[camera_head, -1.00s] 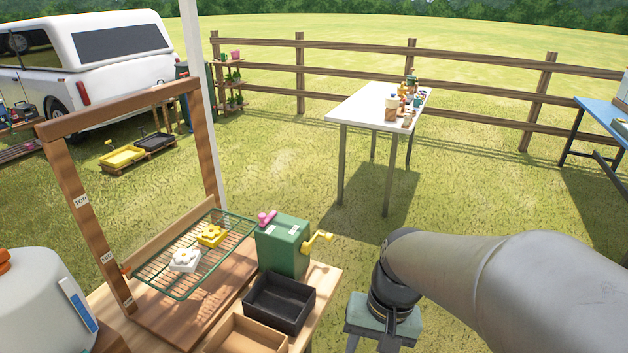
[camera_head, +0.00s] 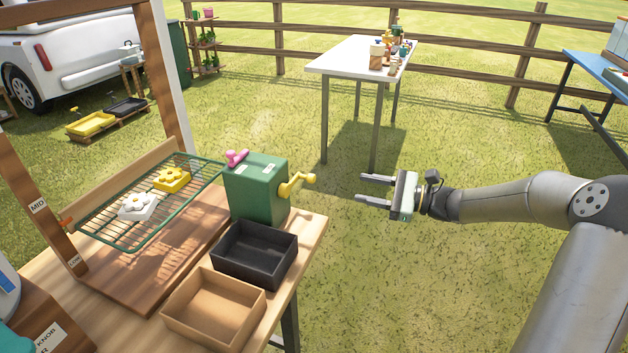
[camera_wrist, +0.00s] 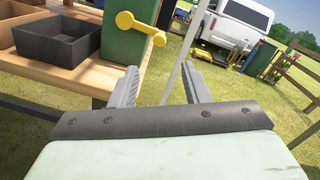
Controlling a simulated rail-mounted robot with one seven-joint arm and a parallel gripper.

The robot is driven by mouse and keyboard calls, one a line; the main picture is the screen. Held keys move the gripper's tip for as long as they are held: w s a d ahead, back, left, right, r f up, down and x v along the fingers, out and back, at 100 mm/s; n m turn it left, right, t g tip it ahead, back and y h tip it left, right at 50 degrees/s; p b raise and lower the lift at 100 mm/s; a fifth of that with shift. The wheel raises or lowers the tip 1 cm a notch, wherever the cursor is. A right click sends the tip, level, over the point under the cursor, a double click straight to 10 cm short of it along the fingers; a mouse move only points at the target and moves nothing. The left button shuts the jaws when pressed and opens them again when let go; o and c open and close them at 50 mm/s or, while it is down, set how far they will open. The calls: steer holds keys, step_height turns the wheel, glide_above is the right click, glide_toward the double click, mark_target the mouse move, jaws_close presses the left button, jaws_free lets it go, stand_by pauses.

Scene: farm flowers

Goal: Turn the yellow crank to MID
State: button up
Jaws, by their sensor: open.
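The yellow crank (camera_head: 296,184) sticks out from the right side of a green box (camera_head: 257,190) on the wooden bench. A wire rack (camera_head: 140,230) left of the box carries a white flower block (camera_head: 138,206) and a yellow one (camera_head: 172,179). A wooden post with a MID label (camera_head: 38,206) stands at the rack's left.
A pink knob (camera_head: 236,158) sits on top of the green box. A black tray (camera_head: 255,254) and a brown tray (camera_head: 214,308) stand in front of it. A white table (camera_head: 362,62) stands behind. The space between crank and gripper is clear.

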mark_target(311, 179)
steer(key=x, duration=1.4)
steer(key=shift+a+f, duration=0.1)
steer(key=shift+a, duration=0.1)
jaws_close()
